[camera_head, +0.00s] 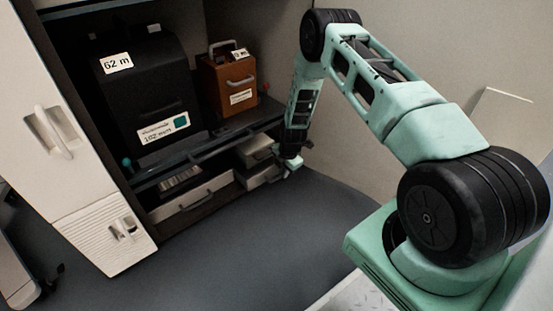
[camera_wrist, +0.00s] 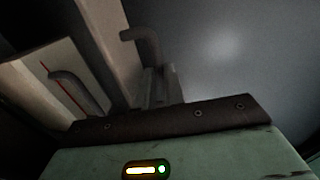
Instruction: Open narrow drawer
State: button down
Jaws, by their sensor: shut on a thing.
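Two small pale drawers sit at the right end of the low cabinet in the head view, an upper one (camera_head: 254,149) and a lower narrow drawer (camera_head: 258,176). The lower one appears to stand out from the cabinet. My gripper (camera_head: 290,164) is at the right end of these drawers, with its fingers low. In the wrist view my gripper (camera_wrist: 160,88) is shut on a dark bent handle (camera_wrist: 143,42) on a pale drawer front. A second dark handle (camera_wrist: 66,84) shows to its left. The grip itself is dark and partly hidden.
A wide drawer (camera_head: 190,205) with a bar handle is left of the narrow ones. Above stand a black machine (camera_head: 150,85) and an orange-brown box (camera_head: 228,88) on a shelf. A white cabinet door (camera_head: 62,120) is at left. The grey floor (camera_head: 260,240) in front is clear.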

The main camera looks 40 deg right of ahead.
jog(key=s+d+p, duration=0.1)
jog(key=s+p, duration=0.5)
jog(key=s, duration=0.7)
jog(key=shift+s, duration=0.4)
jog(key=shift+d, duration=0.1)
jog(key=c, duration=1.5)
grip_release()
jog(key=shift+r, duration=0.1)
jog(key=s+r+p, duration=0.1)
jog(key=r+p, duration=0.1)
jog(key=r, duration=0.3)
jog(key=s+r+p, duration=0.1)
jog(key=r+p, duration=0.2)
jog(key=r, duration=0.3)
jog(key=s+r+p, duration=0.1)
jog(key=r+p, duration=0.1)
jog(key=r, duration=0.4)
jog(key=shift+s+d+p, duration=0.1)
jog(key=shift+p, duration=0.2)
